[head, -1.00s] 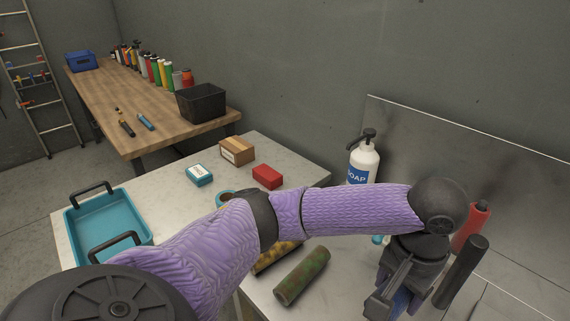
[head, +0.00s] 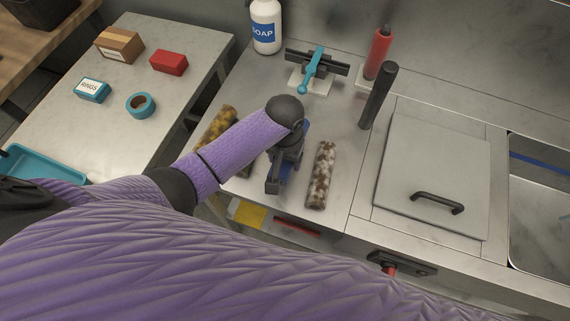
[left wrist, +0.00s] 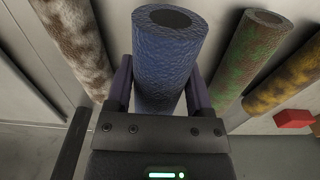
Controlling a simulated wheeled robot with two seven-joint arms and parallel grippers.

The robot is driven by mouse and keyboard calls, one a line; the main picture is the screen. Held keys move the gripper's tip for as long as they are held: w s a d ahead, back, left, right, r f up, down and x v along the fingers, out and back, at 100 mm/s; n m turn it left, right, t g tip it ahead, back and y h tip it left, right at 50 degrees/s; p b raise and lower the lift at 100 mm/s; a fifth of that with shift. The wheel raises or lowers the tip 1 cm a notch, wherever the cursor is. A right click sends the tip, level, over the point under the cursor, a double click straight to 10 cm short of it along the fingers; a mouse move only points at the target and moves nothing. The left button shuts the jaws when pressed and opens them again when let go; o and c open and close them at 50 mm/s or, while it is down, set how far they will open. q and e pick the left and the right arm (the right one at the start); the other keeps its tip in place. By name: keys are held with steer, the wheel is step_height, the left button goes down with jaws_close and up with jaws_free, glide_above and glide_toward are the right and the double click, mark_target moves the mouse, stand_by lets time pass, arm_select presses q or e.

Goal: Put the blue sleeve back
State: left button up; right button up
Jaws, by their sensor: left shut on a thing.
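The blue sleeve (left wrist: 168,62) is a thick textured tube with an open end, between the two fingers of my left gripper (left wrist: 160,95) in the left wrist view. In the head view, my left gripper (head: 277,182) is over the counter and shut on the blue sleeve (head: 305,129), mostly hidden by the gripper. Whether the sleeve touches the counter I cannot tell. A brown-and-white sleeve (head: 322,175) lies to its right. A yellow-brown sleeve (head: 216,126) lies to its left. A green-brown sleeve (left wrist: 252,58) shows between blue and yellow in the wrist view. My right gripper is not in view.
On the counter (head: 345,120) stand a soap bottle (head: 265,28), a turquoise-handled fixture (head: 312,70), a red cylinder (head: 378,54) and a tilted black cylinder (head: 378,95). A grey lid (head: 435,165) and a sink (head: 545,215) are at right. A side table (head: 170,95) holds small boxes.

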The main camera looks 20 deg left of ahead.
arm_select(q)
step_height(320, 180, down, 4)
steer(key=shift+f+b, duration=0.25)
steer(key=shift+b, duration=0.7)
steer(key=shift+r, duration=0.1)
steer(key=o, duration=1.3)
steer(key=shift+c, duration=0.2)
step_height(320, 180, up, 12)
steer(key=p, duration=0.5)
steer(key=shift+f, duration=0.2)
steer(key=shift+r, duration=0.25)
